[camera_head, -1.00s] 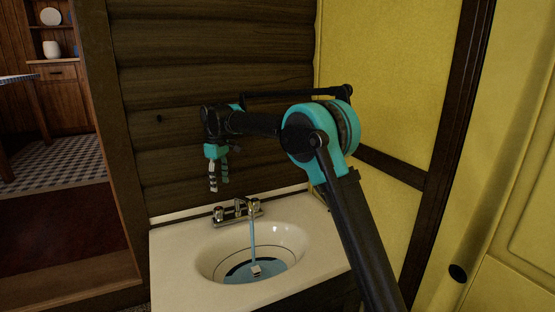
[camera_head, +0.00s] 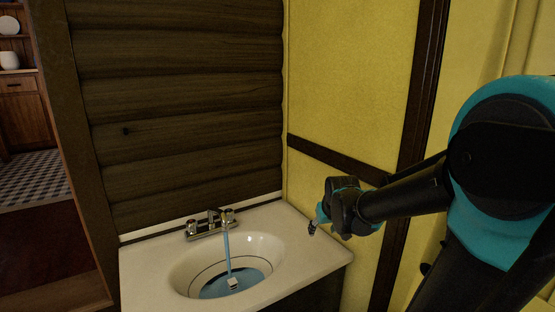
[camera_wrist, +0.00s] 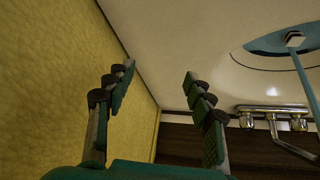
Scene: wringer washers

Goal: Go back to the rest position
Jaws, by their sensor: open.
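My gripper (camera_head: 312,229) hangs at the right end of the white sink counter in the head view, near the yellow wall. In the wrist view its two teal and black fingers (camera_wrist: 160,78) stand wide apart with nothing between them. The sink basin (camera_head: 262,249) is to the left of my gripper. It holds bluish water (camera_head: 250,279) and a small pale block (camera_head: 232,283). A blue stream runs down from the faucet (camera_head: 211,224). The faucet also shows in the wrist view (camera_wrist: 272,120).
The white counter (camera_head: 320,258) is bare at its right end. A dark plank wall (camera_head: 180,120) stands behind it, and a yellow wall (camera_head: 350,80) with dark trim stands close on the right. A doorway to a checkered floor (camera_head: 40,178) opens at the left.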

